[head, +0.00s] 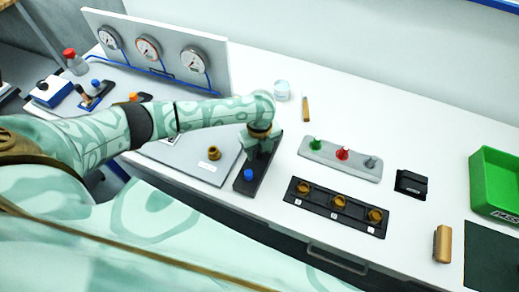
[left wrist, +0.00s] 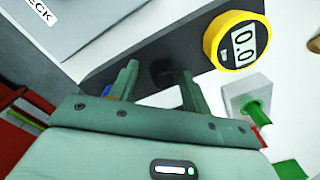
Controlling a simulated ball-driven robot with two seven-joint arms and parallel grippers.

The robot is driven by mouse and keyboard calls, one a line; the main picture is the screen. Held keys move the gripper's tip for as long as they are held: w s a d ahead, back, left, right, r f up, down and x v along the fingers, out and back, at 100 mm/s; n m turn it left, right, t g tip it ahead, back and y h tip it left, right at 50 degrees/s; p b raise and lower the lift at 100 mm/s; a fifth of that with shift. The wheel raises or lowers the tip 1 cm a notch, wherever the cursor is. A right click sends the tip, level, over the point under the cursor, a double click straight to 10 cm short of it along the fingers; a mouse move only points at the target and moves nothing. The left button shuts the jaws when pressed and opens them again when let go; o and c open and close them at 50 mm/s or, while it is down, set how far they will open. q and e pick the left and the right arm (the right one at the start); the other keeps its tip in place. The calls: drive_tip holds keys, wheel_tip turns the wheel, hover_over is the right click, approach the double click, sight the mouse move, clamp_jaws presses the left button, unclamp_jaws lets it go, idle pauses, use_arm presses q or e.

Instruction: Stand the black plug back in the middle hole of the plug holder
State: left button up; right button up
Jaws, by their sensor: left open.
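My left gripper (left wrist: 160,85) is open above a dark plate (head: 246,186) with a blue knob (head: 249,175). A short black round piece (left wrist: 163,73) stands on this plate between my fingers, apart from both. I cannot tell whether it is the black plug. My right gripper is out of view.
A black block (head: 411,183) and a green bin (head: 496,183) lie right. A yellow-rimmed digital gauge (left wrist: 236,40) sits at the dark plate's end. A gauge panel (head: 155,50) stands back left.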

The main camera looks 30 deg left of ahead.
use_arm(q)
wheel_tip(320, 180, up, 16)
drive_tip(key=p, duration=0.4)
drive_tip(key=shift+f, duration=0.1)
